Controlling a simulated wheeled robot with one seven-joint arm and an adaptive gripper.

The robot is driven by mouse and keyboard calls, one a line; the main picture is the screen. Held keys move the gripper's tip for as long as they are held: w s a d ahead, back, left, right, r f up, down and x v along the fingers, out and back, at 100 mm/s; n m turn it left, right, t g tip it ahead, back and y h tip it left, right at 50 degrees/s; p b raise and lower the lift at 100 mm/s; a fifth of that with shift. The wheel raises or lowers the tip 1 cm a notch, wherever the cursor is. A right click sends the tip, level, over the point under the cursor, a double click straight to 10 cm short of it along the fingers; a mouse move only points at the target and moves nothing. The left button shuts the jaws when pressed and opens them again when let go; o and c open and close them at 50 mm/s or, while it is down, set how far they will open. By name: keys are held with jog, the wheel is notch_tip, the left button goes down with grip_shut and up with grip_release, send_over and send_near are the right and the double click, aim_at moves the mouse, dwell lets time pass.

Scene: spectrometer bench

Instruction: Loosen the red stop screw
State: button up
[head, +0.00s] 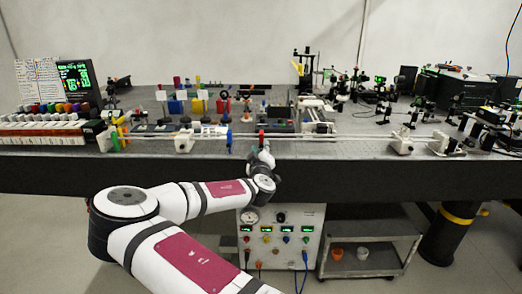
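My arm reaches forward to the front edge of the optical bench (350,149). My gripper (261,146) is at that edge, small and seen from behind, so I cannot tell whether its fingers are open or shut. A small red piece (261,134) shows just above the gripper's tip, by a long thin rail (345,136) along the front of the bench. It may be the red stop screw, but it is too small to be sure. I cannot tell whether the gripper touches it.
A blue upright piece (229,139) stands close left of the gripper. White mounts (183,141) sit on the rail's left, others (401,142) to the right. Coloured blocks (198,106) stand behind. Below the bench are a control box (281,232) and a grey cart (388,244).

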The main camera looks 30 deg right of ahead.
grip_shut()
jog(key=shift+n, duration=0.4)
jog(key=n, duration=0.4)
jog(key=shift+a+n, duration=0.1)
jog(key=shift+n, duration=0.2)
jog(key=n, duration=0.5)
jog(key=shift+f, duration=0.1)
jog(key=n, duration=1.1)
jog(key=shift+f, duration=0.15)
jog(key=shift+n, duration=0.3)
